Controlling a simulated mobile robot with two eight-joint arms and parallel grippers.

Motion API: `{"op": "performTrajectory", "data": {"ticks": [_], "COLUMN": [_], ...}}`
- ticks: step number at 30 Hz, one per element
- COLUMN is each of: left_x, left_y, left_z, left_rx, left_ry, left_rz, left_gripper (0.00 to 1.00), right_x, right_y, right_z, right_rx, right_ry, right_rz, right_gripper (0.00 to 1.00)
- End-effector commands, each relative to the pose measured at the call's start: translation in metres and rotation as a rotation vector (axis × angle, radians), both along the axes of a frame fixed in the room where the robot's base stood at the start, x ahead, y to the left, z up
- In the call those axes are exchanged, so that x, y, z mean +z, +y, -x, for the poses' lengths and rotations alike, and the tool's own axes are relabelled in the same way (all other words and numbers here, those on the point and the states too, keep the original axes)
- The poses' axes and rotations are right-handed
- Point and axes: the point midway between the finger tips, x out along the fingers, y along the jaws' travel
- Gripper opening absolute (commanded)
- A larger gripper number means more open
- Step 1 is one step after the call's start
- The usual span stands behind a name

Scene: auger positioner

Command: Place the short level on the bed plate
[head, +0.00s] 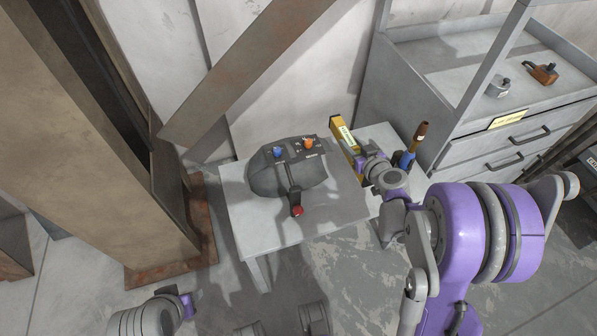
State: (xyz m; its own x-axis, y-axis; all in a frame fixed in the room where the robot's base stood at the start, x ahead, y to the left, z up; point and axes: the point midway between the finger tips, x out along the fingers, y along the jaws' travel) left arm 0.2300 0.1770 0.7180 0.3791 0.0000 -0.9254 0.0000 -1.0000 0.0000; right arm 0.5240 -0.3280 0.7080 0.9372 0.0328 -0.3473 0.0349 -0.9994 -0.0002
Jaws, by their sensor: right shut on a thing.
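The short level is a yellow bar (343,135) with a pale vial label, at the right part of a small light grey table in the head view. My right gripper (364,163) is shut on its near part; the wrist hides some of the level. I cannot tell whether the level touches the tabletop. The grey tabletop (257,238) is the flat plate here, but I cannot tell whether it is the bed plate. Part of my left arm's end (186,306) shows at the bottom left; its fingers cannot be made out.
A dark grey control box (287,172) with blue, orange and red knobs stands on the table. A brown-and-blue tool (415,147) stands at the table's right. A rusty column (120,170) is at left, a grey drawer cabinet (480,125) at right.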

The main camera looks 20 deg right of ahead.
Motion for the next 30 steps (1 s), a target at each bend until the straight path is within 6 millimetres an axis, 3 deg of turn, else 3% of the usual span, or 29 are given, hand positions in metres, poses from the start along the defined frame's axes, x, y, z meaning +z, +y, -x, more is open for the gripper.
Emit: {"op": "performTrajectory", "data": {"ticks": [4,12,17,24,30], "left_x": [-0.005,-0.027,-0.031,-0.045,-0.044], "left_y": [0.000,0.000,0.000,0.000,0.000], "left_z": [0.000,-0.002,-0.003,-0.005,-0.005], "left_rx": [0.000,0.000,0.000,0.000,0.000], "left_ry": [0.002,0.009,0.010,0.014,0.014], "left_rz": [0.000,0.000,0.000,0.000,0.000], "left_gripper": [0.50,0.50,0.50,0.50,0.50], "right_x": [-0.009,-0.058,-0.068,-0.099,-0.100], "right_y": [0.000,0.000,0.000,0.000,0.000], "right_z": [0.000,0.000,0.000,0.000,0.001], "right_rx": [-0.001,-0.001,-0.001,-0.001,-0.001], "right_ry": [0.000,0.000,0.000,0.000,0.000], "right_rz": [0.000,-0.001,-0.001,-0.001,-0.001], "right_gripper": [0.00,0.00,0.00,0.00,0.00]}}
